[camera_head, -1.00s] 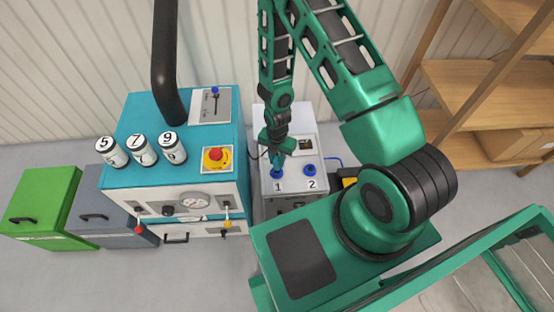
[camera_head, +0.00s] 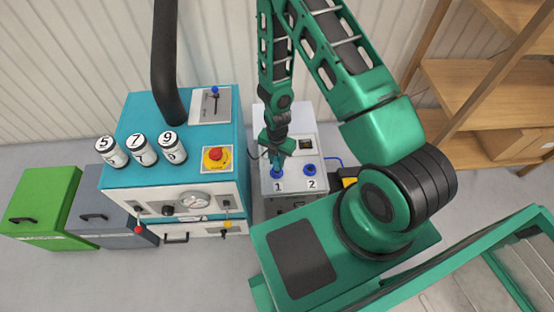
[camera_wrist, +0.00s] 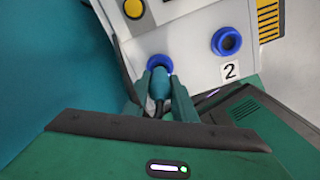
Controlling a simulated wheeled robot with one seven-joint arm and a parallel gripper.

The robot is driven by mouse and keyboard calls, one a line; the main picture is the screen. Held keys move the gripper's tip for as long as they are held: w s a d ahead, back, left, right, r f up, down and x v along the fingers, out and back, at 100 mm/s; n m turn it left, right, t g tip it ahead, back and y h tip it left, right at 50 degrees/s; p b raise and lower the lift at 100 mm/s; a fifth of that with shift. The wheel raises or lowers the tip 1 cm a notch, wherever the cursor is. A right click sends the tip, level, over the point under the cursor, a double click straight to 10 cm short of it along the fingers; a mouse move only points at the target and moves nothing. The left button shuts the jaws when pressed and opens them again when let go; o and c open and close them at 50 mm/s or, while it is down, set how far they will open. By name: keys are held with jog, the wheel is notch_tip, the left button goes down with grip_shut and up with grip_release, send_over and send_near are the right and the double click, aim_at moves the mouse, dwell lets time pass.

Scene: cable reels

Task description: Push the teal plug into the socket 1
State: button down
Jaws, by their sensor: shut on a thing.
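My gripper (camera_wrist: 162,98) is shut on the teal plug (camera_wrist: 160,83), which sits between its two fingers in the wrist view. The plug's front end is at blue socket 1 (camera_wrist: 159,63), lined up with its ring; the fingers hide how deep it goes. In the head view my gripper (camera_head: 277,160) is directly over socket 1 (camera_head: 277,173), and the plug is too small there to make out clearly. Socket 2 (camera_head: 309,170) is empty, to the right of socket 1; it also shows in the wrist view (camera_wrist: 226,41).
The white socket box (camera_head: 290,186) stands right beside the teal cabinet (camera_head: 205,172). On the cabinet are several numbered canisters (camera_head: 141,149), a red button (camera_head: 215,155) and a lever panel (camera_head: 212,105). Wooden shelves (camera_head: 490,95) stand at the right.

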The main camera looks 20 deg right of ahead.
jog(key=shift+f, duration=1.4)
dwell(0.4)
jog(key=c, duration=1.4)
grip_release()
jog(key=shift+r, duration=0.1)
notch_tip(320, 180, up, 11)
jog(key=shift+f, duration=0.2)
